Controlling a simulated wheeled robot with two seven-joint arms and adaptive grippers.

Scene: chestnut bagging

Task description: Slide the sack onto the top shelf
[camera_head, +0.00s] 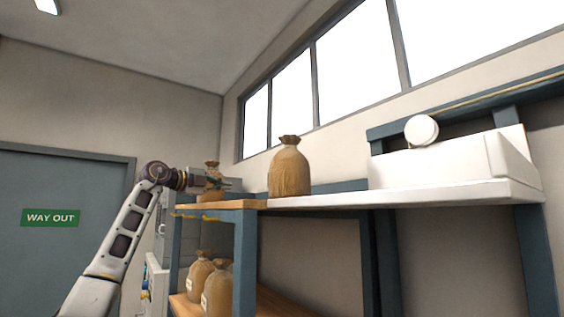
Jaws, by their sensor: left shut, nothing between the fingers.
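A brown tied sack (290,171) stands upright at the left end of the white counter, beside the wooden top shelf (240,204). A smaller-looking brown sack (212,168) stands on the top shelf, partly hidden by my left gripper. My left gripper (222,184) is level with this sack, in front of or against its middle; I cannot tell if they touch. It is shut with nothing held, pointing right. My right gripper is not in view.
Several labelled sacks (217,293) sit on the lower shelf. A blue post (245,265) supports the top shelf. A white box-like unit (450,160) with a round part (421,130) fills the right of the white counter (400,197). A grey door (60,240) is at left.

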